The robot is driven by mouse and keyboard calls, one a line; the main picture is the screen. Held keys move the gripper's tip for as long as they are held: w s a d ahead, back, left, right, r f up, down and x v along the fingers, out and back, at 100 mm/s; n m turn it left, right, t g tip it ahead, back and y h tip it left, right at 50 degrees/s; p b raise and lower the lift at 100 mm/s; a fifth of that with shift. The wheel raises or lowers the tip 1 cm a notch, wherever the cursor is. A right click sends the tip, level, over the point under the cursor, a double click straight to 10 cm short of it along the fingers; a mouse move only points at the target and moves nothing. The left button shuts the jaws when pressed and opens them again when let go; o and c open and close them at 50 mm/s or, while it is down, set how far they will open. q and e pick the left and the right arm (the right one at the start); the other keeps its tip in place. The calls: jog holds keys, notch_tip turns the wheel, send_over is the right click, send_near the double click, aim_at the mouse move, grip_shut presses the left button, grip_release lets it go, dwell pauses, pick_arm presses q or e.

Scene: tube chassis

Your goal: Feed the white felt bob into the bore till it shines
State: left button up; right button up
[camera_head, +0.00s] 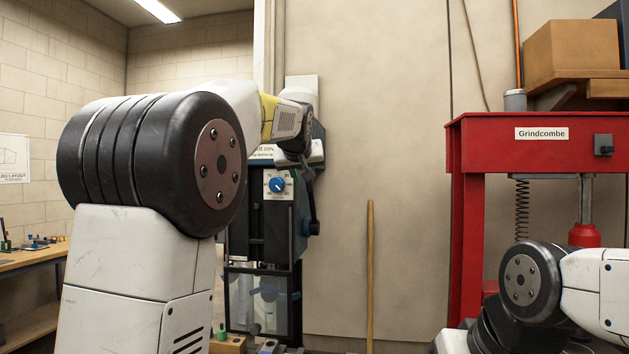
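My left arm fills the left foreground and reaches over to the front of a drill-press-like machine (272,225) with a blue knob. What looks like my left gripper (297,154) is at the arm's far end, small and dark against the machine's head. I cannot make out its fingers or whether it holds anything. My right arm's dark joint and white link show at the lower right, and its gripper is not in view. I cannot pick out the white felt bob or the bore. The machine's lower part sits behind a clear guard (268,302).
A red press frame (545,130) labelled Grindcombe stands at right, near my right arm. A wooden pole (370,275) leans on the wall. A cardboard box (570,52) sits on a high shelf. A bench (35,258) with small tools is at far left.

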aim_at(309, 184)
pick_arm(q)
jog(key=shift+w+d+r+x, duration=0.1)
jog(key=shift+r+x, duration=0.15)
jog(key=shift+x, duration=1)
jog(key=shift+w+d+r+x, duration=0.15)
jog(key=shift+r+x, duration=0.1)
jog(key=shift+x, duration=1)
jog(key=shift+w+d+r+x, duration=0.1)
jog(key=shift+r+x, duration=0.1)
jog(key=shift+x, duration=1.05)
jog(key=shift+s, duration=0.1)
grip_shut()
